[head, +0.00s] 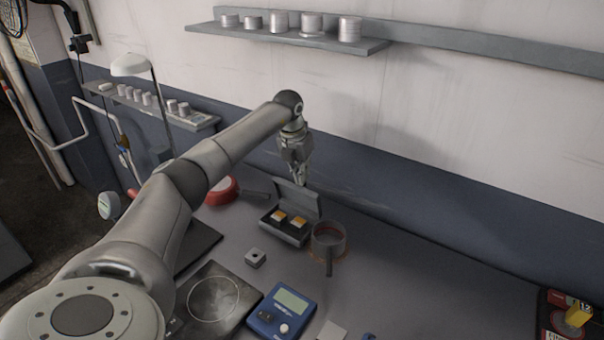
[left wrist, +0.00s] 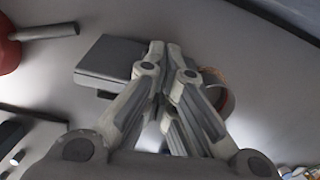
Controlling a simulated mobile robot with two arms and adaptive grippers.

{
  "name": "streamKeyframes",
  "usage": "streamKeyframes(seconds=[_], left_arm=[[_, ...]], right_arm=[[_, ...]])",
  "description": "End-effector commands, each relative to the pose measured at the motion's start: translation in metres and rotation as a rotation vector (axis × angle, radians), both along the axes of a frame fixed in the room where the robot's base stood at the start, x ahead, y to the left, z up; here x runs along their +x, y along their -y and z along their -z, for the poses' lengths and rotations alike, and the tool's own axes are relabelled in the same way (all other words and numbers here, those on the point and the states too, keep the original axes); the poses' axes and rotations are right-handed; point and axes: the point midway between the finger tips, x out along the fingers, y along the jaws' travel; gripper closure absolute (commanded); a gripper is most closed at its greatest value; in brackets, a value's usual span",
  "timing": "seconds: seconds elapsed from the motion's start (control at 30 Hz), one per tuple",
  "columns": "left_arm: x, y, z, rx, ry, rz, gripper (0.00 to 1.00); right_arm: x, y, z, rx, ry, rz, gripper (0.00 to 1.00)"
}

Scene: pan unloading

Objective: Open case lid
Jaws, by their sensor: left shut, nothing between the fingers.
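The case (head: 284,232) is a small dark grey box on the worktop, with its lid (head: 298,198) standing raised at the back. Two orange-topped blocks, one of them (head: 279,215), show inside. My left gripper (head: 303,183) points down at the top edge of the lid, on its far side; I cannot tell if it touches. In the left wrist view the left gripper (left wrist: 167,48) is shut and empty, and the grey lid (left wrist: 108,60) lies beside and partly behind the fingers. The blocks are not visible there. My right gripper is not in view.
A grey pot (head: 328,243) stands close to the right of the case. A red pan (head: 222,190) lies to the left, its handle toward the case. A small grey block (head: 255,258) and a blue device (head: 281,312) are in front.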

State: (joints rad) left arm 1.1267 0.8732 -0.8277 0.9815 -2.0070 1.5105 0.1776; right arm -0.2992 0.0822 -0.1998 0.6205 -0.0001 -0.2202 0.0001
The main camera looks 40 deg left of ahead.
Motion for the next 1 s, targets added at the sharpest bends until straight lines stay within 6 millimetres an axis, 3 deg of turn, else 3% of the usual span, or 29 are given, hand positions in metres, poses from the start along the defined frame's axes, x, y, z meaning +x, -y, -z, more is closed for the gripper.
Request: streamKeyframes(seconds=[0.67,0.87,1.0], left_arm=[[-0.001,0.001,0.003,-0.001,-0.006,0.001,1.0],[-0.005,0.0,-0.019,0.0,0.0,0.0,1.0],[-0.011,-0.001,-0.049,0.002,0.002,0.001,1.0]], right_arm=[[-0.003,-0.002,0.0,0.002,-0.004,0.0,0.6],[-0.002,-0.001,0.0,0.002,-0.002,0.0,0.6],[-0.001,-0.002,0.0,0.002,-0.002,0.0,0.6]])
